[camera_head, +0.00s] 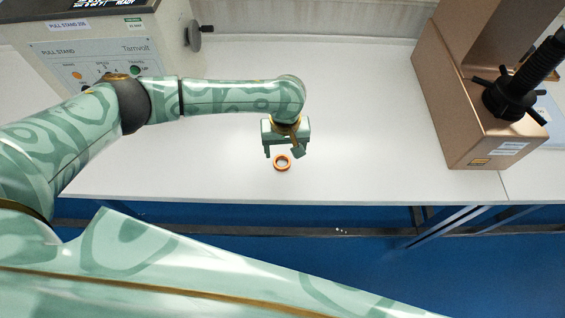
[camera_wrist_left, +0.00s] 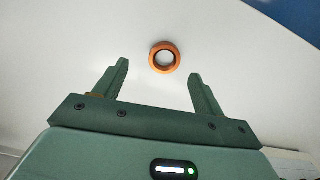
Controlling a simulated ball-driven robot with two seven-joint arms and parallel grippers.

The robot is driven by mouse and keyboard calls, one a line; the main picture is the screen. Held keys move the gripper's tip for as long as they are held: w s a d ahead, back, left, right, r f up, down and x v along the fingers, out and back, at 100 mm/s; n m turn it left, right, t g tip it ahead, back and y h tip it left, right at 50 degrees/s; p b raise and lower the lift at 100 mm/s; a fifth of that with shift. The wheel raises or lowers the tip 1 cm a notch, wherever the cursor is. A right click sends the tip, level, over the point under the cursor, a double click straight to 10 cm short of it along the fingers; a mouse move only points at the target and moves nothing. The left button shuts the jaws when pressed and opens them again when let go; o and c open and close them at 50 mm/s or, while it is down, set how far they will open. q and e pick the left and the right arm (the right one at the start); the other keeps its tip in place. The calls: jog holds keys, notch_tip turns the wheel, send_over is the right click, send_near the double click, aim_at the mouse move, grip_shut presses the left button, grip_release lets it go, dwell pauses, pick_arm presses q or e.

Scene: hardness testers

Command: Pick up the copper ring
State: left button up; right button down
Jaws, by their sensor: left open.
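The copper ring (camera_head: 282,168) lies flat on the white table, near its front edge, in the head view. It is a small orange-brown ring with an open centre. In the left wrist view the ring (camera_wrist_left: 153,59) shows just beyond the fingertips, between their lines. My left gripper (camera_head: 283,154) is above the table close to the ring. Its two fingers (camera_wrist_left: 160,68) are spread apart with nothing between them. My right gripper is in neither view.
A pull stand tester (camera_head: 100,55) stands at the back left. A bronze-coloured tester (camera_head: 465,130) with a black threaded screw (camera_head: 537,65) stands at the right. The white table (camera_head: 370,150) between them is clear. Blue floor (camera_head: 340,265) lies beyond the front edge.

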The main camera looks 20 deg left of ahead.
aim_at(282, 161)
pick_arm(q)
jog(key=f+b, duration=0.2)
jog(key=f, duration=0.1)
jog(key=f+b, duration=0.1)
jog(key=f, duration=0.1)
jog(key=shift+a+f, duration=0.1)
jog(key=shift+a, duration=0.3)
jog(key=shift+s, duration=0.1)
jog(key=shift+c, duration=0.9)
jog(key=c, duration=1)
